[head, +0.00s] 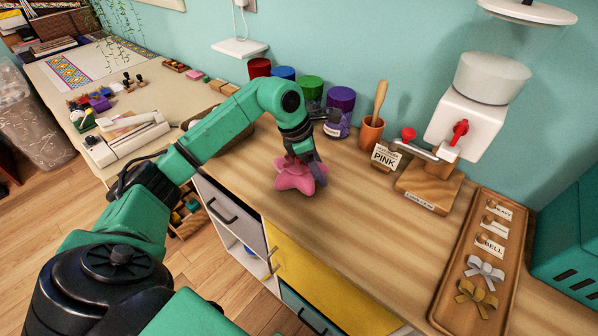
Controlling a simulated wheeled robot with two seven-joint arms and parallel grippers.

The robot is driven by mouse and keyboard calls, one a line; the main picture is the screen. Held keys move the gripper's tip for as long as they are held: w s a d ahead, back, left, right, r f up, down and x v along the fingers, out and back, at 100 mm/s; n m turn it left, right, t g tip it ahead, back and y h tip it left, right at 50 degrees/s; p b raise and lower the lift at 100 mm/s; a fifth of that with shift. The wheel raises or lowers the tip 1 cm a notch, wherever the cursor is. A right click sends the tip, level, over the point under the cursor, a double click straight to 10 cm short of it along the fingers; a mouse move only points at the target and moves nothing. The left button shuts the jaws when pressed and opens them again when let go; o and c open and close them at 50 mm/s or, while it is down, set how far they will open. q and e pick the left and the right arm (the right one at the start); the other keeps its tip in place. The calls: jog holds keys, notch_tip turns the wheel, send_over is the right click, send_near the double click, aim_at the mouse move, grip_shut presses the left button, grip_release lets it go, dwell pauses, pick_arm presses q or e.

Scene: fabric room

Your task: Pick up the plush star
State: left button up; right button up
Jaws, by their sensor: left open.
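A pink plush star (295,184) lies on the wooden counter (355,225), near its front left part. My left gripper (305,160) is right above the star, pointing down, with its fingers over the star's upper part. The fingers are dark and partly merge with the star, so I cannot tell whether they touch it. The gripper is open. My green left arm reaches in from the lower left and hides part of the counter. My right gripper is not in view.
Coloured jars, including a purple one (340,103), stand along the wall behind the star. An orange pot (371,132) and a hand-cranked machine (465,110) stand to the right. A wooden tray (447,285) with bows lies at the far right. The counter right of the star is clear.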

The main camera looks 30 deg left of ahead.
pick_arm(q)
grip_shut()
jog(key=shift+r, duration=0.1)
